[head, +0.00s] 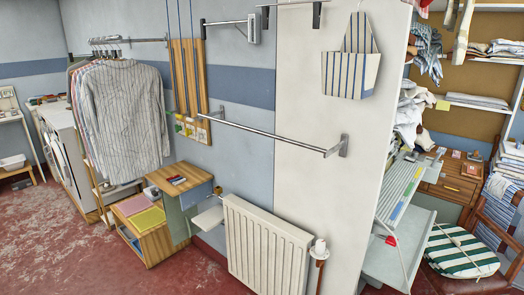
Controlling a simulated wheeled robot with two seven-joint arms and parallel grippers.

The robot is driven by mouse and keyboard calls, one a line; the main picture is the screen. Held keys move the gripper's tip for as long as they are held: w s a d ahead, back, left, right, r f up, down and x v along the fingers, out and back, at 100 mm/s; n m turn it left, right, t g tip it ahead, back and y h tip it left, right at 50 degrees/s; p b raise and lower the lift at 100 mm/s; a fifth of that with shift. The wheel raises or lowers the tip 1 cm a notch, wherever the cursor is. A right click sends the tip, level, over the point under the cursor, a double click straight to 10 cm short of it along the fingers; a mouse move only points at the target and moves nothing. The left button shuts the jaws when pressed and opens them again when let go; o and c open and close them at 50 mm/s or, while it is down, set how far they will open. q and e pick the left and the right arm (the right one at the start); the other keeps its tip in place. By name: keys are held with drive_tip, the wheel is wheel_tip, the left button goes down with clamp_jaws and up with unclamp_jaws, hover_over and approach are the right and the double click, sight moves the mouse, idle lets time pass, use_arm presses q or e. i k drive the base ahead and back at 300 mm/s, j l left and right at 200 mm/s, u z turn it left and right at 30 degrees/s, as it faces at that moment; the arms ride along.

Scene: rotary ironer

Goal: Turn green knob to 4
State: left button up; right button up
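I cannot make out a green knob or a numbered dial in the head view. Small green, yellow and white pieces (190,128) sit low on a wooden wall board (203,75); they are too small to tell what they are. A white radiator (265,250) stands below, with a white valve head (319,247) at its right end. Neither of my grippers is in view.
Striped shirts (125,115) hang on a rack at left, beside white machines (65,150). A wooden side table (180,185) stands left of the radiator. A metal rail (265,133) juts from the wall. Cluttered shelves fill the right. Red floor (60,240) is clear at lower left.

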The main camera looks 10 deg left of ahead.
sight(178, 128)
drive_tip(key=i+l+u, duration=0.1)
drive_tip(key=i, duration=0.35)
drive_tip(key=i+l+u, duration=0.1)
drive_tip(key=i, duration=0.35)
drive_tip(key=i+j, duration=0.35)
drive_tip(key=j, duration=0.15)
drive_tip(key=i+j, duration=0.35)
drive_tip(key=i+j+z, duration=0.1)
drive_tip(key=i+j, duration=0.25)
drive_tip(key=j, duration=0.25)
drive_tip(key=i+j, duration=0.35)
drive_tip(key=j, duration=0.15)
drive_tip(key=i+j, duration=0.35)
drive_tip(key=j, duration=0.2)
